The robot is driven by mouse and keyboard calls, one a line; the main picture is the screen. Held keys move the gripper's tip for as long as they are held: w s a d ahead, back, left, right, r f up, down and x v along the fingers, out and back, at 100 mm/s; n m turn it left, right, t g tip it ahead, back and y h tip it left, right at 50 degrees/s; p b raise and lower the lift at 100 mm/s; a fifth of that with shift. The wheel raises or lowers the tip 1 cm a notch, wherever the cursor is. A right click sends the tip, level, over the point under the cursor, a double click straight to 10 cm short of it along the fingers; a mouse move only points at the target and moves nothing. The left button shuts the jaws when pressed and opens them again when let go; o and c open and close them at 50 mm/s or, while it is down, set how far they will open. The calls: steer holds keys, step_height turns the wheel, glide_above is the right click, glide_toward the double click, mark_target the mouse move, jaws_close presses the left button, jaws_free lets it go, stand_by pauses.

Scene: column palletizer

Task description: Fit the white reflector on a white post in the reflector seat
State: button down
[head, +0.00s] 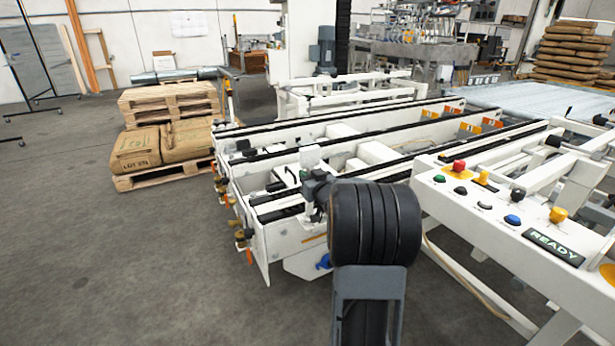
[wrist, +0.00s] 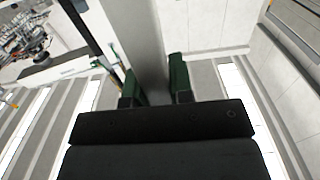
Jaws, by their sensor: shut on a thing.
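My gripper (wrist: 156,78) has two green-padded fingers, shut on the white post (wrist: 140,40) of the white reflector, which runs up between them and out of the top of the wrist view. In the head view a small white block (head: 310,156) stands just above the dark wrist of my arm, over the conveyor frame. It looks like the reflector's upper part. The fingertips are hidden in the head view behind my arm. I cannot make out the reflector seat in either view.
The white conveyor frame (head: 290,240) with dark chain rails lies right around my wrist. A control panel (head: 510,215) with coloured buttons and a READY sign stands at the right. Stacked pallets (head: 170,100) and brown sacks (head: 135,150) are at the left.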

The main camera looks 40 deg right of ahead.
steer(key=shift+f+b, duration=0.8)
steer(key=shift+f, duration=0.25)
stand_by(1.4)
steer(key=c, duration=0.9)
jaws_free()
steer(key=shift+f, duration=0.1)
steer(key=shift+s, duration=0.15)
steer(key=s+p, duration=0.1)
steer(key=s, duration=0.3)
steer(key=s+a+p, duration=0.1)
steer(key=s, duration=0.4)
steer(key=s+a+p, duration=0.1)
steer(key=s, duration=0.3)
steer(key=shift+s, duration=0.25)
